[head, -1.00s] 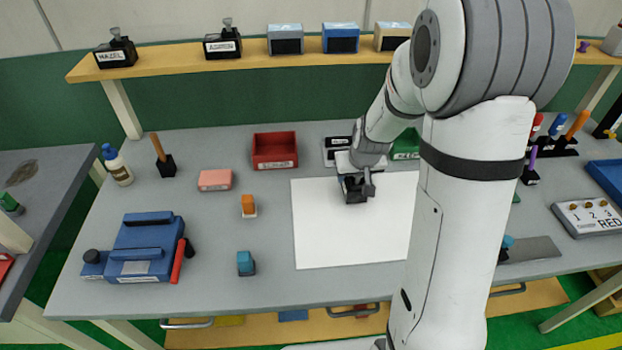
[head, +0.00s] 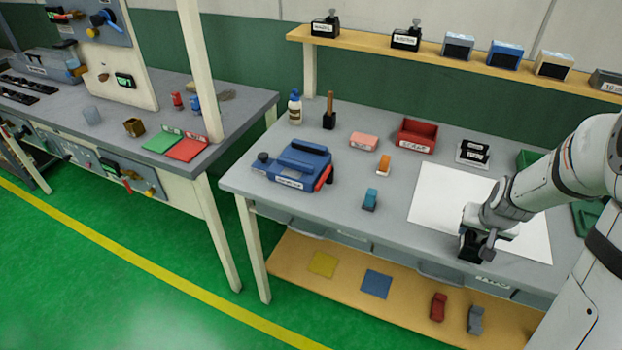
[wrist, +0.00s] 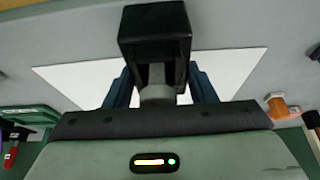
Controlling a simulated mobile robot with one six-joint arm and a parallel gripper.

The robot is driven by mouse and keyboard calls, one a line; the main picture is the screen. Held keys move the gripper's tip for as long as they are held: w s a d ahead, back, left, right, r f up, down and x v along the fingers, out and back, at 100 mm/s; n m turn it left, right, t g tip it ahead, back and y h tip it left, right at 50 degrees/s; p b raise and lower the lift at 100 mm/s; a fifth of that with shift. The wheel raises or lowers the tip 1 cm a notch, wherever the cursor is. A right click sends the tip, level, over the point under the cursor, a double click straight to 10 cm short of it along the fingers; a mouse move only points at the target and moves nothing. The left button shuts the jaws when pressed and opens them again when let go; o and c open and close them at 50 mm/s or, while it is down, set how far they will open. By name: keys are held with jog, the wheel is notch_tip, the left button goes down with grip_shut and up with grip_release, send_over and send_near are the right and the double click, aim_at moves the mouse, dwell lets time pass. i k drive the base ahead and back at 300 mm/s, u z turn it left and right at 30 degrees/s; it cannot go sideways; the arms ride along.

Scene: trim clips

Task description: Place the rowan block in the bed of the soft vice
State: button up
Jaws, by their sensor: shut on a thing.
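My gripper (head: 478,238) is shut on a black block with a grey knob (wrist: 155,38), seen between the blue fingers in the wrist view. In the head view this black block (head: 470,247) hangs over the front part of the white sheet. No label on it can be read, so I cannot confirm that it is the rowan block. A blue device with a red bar and a black knob (head: 297,163) stands at the bench's left end. It may be the soft vice; its label is too small to read.
A white sheet (head: 430,205) lies on the grey bench. Two knobbed black blocks stand on the shelf (head: 420,52).

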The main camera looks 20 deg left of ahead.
aim_at(302, 158)
jog(key=z, duration=0.15)
jog(key=k, duration=0.15)
jog(key=z, duration=1.8)
jog(key=k, duration=2.05)
jog(key=u, duration=1.8)
jog(key=i, duration=0.95)
jog(key=u, duration=0.15)
